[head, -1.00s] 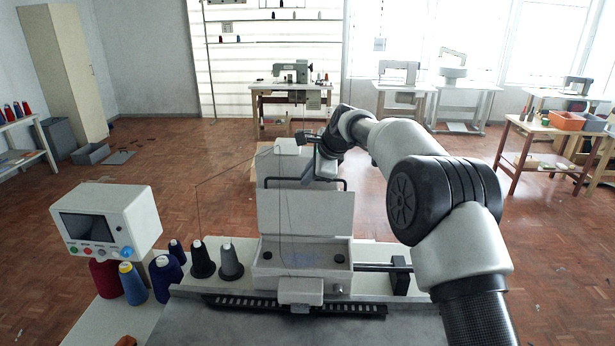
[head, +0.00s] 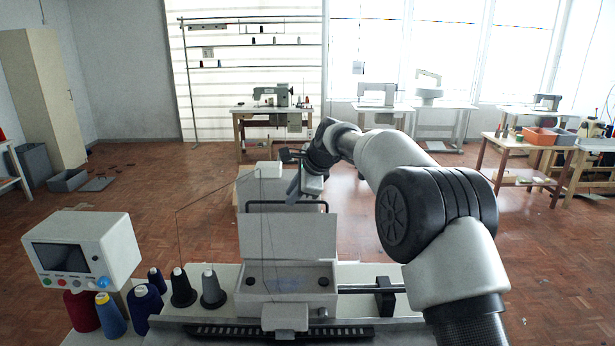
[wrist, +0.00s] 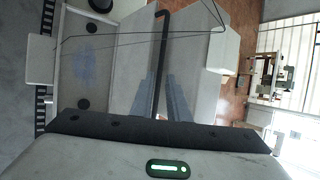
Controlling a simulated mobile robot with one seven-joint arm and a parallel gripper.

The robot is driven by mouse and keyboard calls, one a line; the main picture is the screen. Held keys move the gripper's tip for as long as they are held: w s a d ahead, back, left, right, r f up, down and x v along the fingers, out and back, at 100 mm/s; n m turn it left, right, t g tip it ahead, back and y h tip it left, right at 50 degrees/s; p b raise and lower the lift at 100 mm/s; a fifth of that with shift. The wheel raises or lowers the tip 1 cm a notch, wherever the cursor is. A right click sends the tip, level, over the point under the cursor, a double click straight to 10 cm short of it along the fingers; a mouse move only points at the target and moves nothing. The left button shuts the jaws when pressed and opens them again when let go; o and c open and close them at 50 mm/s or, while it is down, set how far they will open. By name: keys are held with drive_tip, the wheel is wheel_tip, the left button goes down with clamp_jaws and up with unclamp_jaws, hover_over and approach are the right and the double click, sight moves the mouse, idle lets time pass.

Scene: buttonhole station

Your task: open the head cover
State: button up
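The head cover (head: 288,236) is a pale panel standing raised at the back of the sewing head (head: 310,296), so the head's top is uncovered. A black bar handle (head: 262,203) runs along the cover's upper edge. My gripper (head: 293,190) is at the handle, right of its middle, with its fingers pointing down. In the wrist view the handle (wrist: 161,45) passes toward the gap between my two blue-grey fingers (wrist: 161,85). The fingers are apart; I cannot tell whether they touch the bar.
A control box (head: 83,249) and thread cones (head: 182,288) stand left of the head. Thin thread wires (head: 178,235) rise beside the cover to a white block (head: 268,169). Floor behind the station is mostly clear; other sewing tables stand at the back.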

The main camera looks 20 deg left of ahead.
drive_tip(key=b+v, duration=0.1)
drive_tip(key=v, duration=1.3)
drive_tip(key=shift+s+r, duration=0.15)
drive_tip(key=shift+r, duration=0.15)
drive_tip(key=shift+d, duration=0.15)
drive_tip(key=s+d+r+n+t+h, duration=0.1)
drive_tip(key=s+d+n+h, duration=0.15)
drive_tip(key=s+d, duration=0.55)
drive_tip(key=s+d+r+n+h, duration=0.15)
drive_tip(key=s+d+n, duration=0.25)
drive_tip(key=s+d, duration=0.5)
drive_tip(key=s+d+f+n+h, duration=0.1)
drive_tip(key=s+d+f+n, duration=0.2)
drive_tip(key=s+d+f, duration=0.2)
drive_tip(key=s+d+f+n+h, duration=0.1)
drive_tip(key=s+d+f+n, duration=0.3)
drive_tip(key=s+d, duration=0.7)
drive_tip(key=s+f, duration=0.2)
drive_tip(key=s, duration=0.1)
drive_tip(key=shift+s+f, duration=0.2)
drive_tip(key=shift+s, duration=0.15)
